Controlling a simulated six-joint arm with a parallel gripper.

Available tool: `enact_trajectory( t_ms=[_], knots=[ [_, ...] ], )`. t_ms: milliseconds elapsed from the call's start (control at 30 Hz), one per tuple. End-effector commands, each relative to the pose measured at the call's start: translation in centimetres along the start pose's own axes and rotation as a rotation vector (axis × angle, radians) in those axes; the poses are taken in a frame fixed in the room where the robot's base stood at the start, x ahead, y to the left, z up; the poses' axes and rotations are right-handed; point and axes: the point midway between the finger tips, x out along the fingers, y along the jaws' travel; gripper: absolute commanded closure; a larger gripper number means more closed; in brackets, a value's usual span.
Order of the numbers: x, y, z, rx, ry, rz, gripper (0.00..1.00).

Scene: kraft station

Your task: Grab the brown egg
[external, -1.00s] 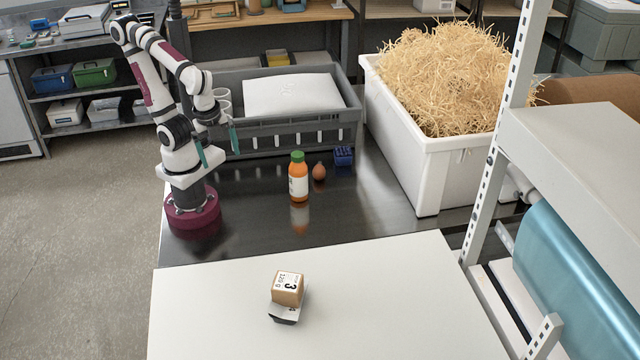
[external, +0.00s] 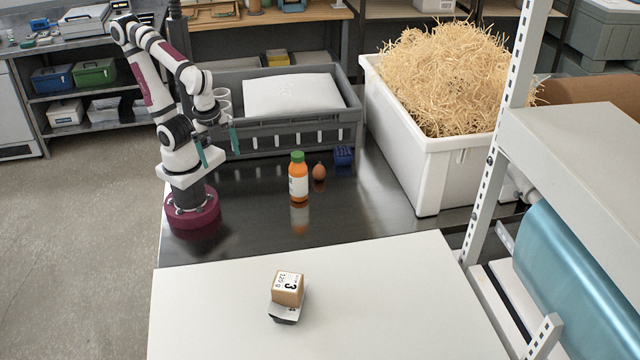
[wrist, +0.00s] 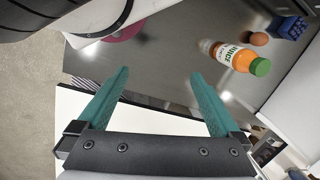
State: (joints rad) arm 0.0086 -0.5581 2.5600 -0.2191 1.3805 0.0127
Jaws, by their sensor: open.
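The brown egg (external: 319,171) stands on the dark tabletop, just right of an orange juice bottle (external: 298,178) with a green cap. In the wrist view the egg (wrist: 259,39) lies at the upper right, beyond the bottle (wrist: 236,58). My gripper (external: 218,146) is raised above the left part of the table, well left of the egg and bottle. In the wrist view its two teal fingers (wrist: 161,78) are spread apart with nothing between them.
A small blue container (external: 343,156) stands close behind the egg to its right. A grey crate (external: 300,140) with a white package is behind. A white bin (external: 440,165) of straw stands right. A white surface (external: 200,310) in front holds a small box (external: 287,289).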

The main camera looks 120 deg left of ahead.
Motion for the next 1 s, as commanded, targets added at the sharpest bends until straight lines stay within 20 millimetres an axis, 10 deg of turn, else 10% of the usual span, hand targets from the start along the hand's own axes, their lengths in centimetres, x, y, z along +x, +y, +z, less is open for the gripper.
enact_trajectory(
  t_ms=[567,767,900,1000],
  knots=[
    [-0.7,-1.5,-1.0,-0.111,-0.012,0.02,0.14],
    [-0.6,-16.4,-4.8,-0.945,-0.085,0.16,0.14],
    [5.0,-28.1,-0.6,-1.523,-0.133,0.254,0.14],
    [8.8,-32.6,3.6,-1.796,-0.155,0.299,0.14]
  ],
)
